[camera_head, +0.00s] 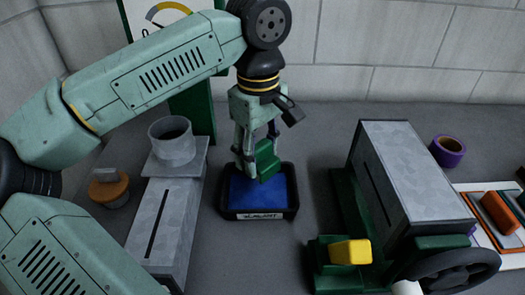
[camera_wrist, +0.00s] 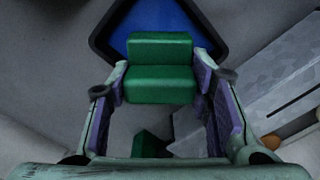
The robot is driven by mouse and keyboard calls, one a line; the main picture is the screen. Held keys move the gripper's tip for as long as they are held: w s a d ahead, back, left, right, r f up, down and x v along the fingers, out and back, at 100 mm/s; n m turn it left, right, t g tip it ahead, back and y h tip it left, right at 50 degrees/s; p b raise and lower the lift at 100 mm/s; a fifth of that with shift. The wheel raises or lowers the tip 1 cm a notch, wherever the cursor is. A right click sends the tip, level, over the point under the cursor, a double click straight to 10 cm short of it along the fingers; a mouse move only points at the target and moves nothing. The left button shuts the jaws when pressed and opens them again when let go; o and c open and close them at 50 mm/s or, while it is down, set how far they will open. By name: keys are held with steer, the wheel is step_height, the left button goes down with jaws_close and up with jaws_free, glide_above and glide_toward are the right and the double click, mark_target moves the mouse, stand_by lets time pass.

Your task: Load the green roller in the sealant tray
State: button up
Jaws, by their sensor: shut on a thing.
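My gripper (camera_head: 258,158) points down over the back part of the sealant tray and is shut on the green roller (camera_head: 267,163). In the wrist view the green roller (camera_wrist: 160,84) looks like a stepped green block, with the purple-padded fingers of my gripper (camera_wrist: 161,82) on either side of it. The sealant tray (camera_head: 258,215) is a black rectangular tray with blue sealant inside and a white label on its front. Its black rim also shows behind the roller in the wrist view (camera_wrist: 98,42). I cannot tell whether the roller touches the sealant.
Grey sheet-metal ductwork (camera_head: 163,225) with a round collar stands left of the tray. A large metal duct box (camera_head: 405,180) and a yellow block (camera_head: 350,252) on a green base are to the right. A purple tape roll (camera_head: 448,151) and an orange piece (camera_head: 500,212) lie farther right.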

steer(key=shift+f+b, duration=1.95)
steer(key=shift+f, duration=1)
steer(key=shift+f+b, duration=0.6)
steer(key=shift+r, duration=0.15)
steer(key=shift+r+p, duration=2.35)
steer(key=shift+r, duration=1.1)
